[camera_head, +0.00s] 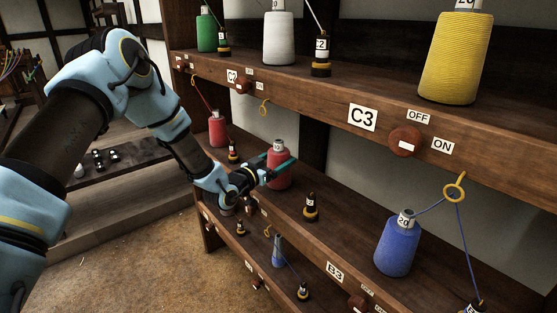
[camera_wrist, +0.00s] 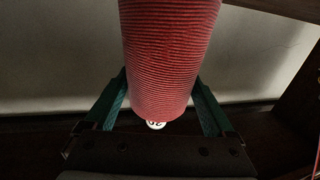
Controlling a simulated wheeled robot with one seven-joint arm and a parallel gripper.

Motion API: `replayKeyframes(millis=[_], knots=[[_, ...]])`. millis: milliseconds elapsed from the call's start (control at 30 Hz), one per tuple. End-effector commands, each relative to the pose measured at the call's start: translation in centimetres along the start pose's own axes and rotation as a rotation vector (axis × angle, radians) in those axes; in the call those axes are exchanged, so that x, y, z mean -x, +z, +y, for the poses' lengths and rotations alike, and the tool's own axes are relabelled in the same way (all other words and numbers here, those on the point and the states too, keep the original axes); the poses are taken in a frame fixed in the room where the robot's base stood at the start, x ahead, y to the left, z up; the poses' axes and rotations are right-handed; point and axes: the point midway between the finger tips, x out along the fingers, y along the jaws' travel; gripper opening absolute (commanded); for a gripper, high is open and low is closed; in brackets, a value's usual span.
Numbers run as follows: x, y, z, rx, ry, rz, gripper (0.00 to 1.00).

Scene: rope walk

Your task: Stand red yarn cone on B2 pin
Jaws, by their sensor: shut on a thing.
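My gripper (camera_head: 277,169) is shut on a red yarn cone (camera_head: 281,172) over the middle shelf (camera_head: 345,240). The cone looks upright, its pale numbered top above the green fingers. In the wrist view the ridged red cone (camera_wrist: 170,55) fills the middle, with a finger on each side; part of it runs out of frame. I cannot tell from the head view whether its base touches the shelf. No bare pin shows and no B2 label is readable; the gripper and cone hide part of that shelf. A B3 label (camera_head: 335,271) is on the shelf's front edge.
A second red cone (camera_head: 217,131) stands further left. A dark bobbin (camera_head: 311,208) stands right of the held cone, then a blue cone (camera_head: 398,247) with thread through a yellow ring (camera_head: 455,187). The upper shelf (camera_head: 300,83), with white and yellow cones, overhangs.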

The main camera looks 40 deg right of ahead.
Motion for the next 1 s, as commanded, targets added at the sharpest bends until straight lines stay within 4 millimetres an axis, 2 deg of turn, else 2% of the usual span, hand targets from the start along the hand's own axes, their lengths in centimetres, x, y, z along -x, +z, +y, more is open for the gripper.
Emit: replayKeyframes(millis=[433, 467, 533, 800, 1000], knots=[[0.0, 0.9, 0.0, 0.0, 0.0, 0.001, 0.21], [0.0, 0.8, 0.0, -0.001, 0.0, 0.001, 0.91], [0.0, 0.8, 0.0, 0.0, 0.0, 0.001, 0.99], [0.1, 0.9, 0.0, 0.0, 0.0, -0.001, 1.0], [1.4, 0.9, 0.0, 0.0, 0.0, -0.002, 1.0]])
